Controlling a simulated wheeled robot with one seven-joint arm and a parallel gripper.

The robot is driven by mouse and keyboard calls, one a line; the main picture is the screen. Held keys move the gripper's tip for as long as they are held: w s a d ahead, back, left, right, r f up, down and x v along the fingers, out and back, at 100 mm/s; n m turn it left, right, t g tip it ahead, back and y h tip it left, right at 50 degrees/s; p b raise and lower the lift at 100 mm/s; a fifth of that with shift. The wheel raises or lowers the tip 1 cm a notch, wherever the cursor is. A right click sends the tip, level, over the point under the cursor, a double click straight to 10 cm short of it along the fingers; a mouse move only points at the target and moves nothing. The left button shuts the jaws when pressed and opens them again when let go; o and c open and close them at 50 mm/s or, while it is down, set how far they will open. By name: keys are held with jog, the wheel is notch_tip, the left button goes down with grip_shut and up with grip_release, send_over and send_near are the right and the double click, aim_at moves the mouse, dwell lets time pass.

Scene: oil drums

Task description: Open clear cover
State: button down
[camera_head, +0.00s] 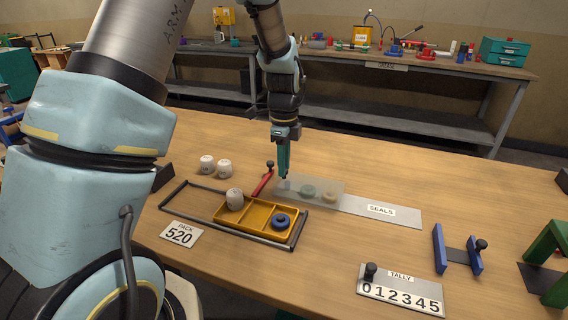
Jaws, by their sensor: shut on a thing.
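The clear cover (336,186) is a see-through sheet at the left part of the grey plate (400,217) marked SEALS. Two round pieces show through it, a green one (307,190) and a tan one (329,198). My gripper (285,178) points straight down at the cover's left end. Its fingertips are shut on a small pale handle (284,184) there. The fingers partly hide the handle. The cover appears to lie flat over the pieces; I cannot tell if it is raised at all.
A yellow tray (258,217) inside a dark frame holds a pale drum (235,199) and a blue ring (280,222). A red lever (263,182) stands close left of my gripper. Two pale drums (207,164) (224,168) stand behind. The tally board (400,290) is front right.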

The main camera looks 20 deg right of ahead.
jog(key=s+d, duration=0.7)
jog(key=d, duration=0.2)
jog(key=s+d, duration=0.4)
jog(key=shift+s+d, duration=0.35)
jog(key=shift+d, duration=0.05)
jog(key=c, duration=0.7)
grip_release()
jog(key=shift+r, duration=0.1)
notch_tip(320, 180, up, 11)
jog(key=shift+f+b, duration=0.15)
jog(key=shift+b, duration=1.1)
